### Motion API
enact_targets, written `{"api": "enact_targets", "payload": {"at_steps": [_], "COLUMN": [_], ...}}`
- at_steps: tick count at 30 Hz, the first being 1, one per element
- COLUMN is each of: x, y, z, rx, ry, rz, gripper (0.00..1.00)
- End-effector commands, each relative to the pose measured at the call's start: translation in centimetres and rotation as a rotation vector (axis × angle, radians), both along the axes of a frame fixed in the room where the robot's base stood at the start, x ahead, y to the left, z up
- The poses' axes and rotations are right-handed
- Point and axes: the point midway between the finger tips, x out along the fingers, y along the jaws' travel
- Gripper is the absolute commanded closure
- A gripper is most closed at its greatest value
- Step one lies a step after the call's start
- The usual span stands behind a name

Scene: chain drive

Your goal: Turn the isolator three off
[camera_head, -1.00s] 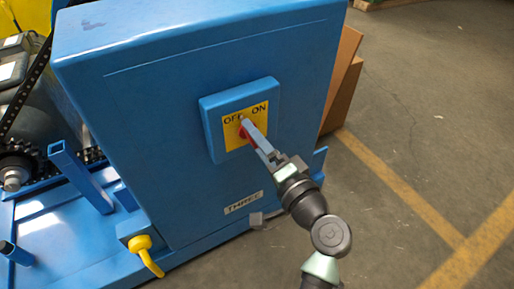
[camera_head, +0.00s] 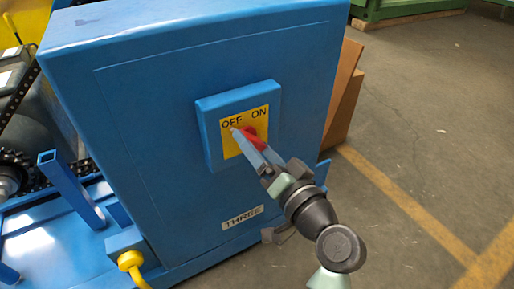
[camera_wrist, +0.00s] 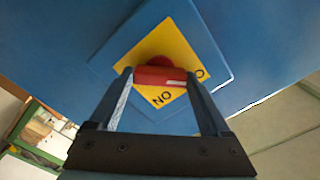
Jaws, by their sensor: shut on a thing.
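The isolator is a blue box (camera_head: 210,135) with a yellow plate (camera_head: 229,149) marked OFF at left and ON at right. It sits on a tall blue cabinet (camera_head: 150,150) labelled THREE (camera_head: 243,217). My gripper (camera_head: 243,134) reaches it from the lower right. In the wrist view, the red handle (camera_wrist: 153,76) lies between the fingertips of my gripper (camera_wrist: 159,77), which are shut on it. The handle lies slanted to the plate's edges, with a white mark at its right end in that view. The fingers hide part of the lettering; I cannot tell exactly where the handle points.
A yellow cable plug (camera_head: 130,262) sticks out at the cabinet's lower left. A chain and sprocket (camera_head: 12,170) and a blue post (camera_head: 70,188) stand further left. The floor at right (camera_head: 430,130) is open.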

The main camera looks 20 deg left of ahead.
Motion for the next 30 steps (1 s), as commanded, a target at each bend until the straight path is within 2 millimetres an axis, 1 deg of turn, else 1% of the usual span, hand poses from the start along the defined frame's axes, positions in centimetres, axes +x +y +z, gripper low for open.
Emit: {"api": "enact_targets", "payload": {"at_steps": [9,10,12,13,20,23,26,30], "x": [0.0,0.0,0.0,0.0,0.0,-0.3,-1.2,-3.0], "y": [-0.1,-0.1,-0.1,-0.1,-0.1,-0.5,-1.6,-4.0], "z": [-0.1,-0.1,-0.1,-0.1,0.0,0.0,0.2,0.3], "rx": [-0.007,-0.007,-0.006,-0.006,-0.004,-0.004,-0.003,-0.003], "ry": [-0.004,-0.004,-0.003,-0.003,-0.002,-0.001,0.000,0.001], "rz": [-0.001,-0.001,-0.001,-0.001,-0.001,-0.003,-0.003,-0.006], "gripper": [0.74,0.17,0.04,0.00,0.00,0.00,0.00,0.00]}}
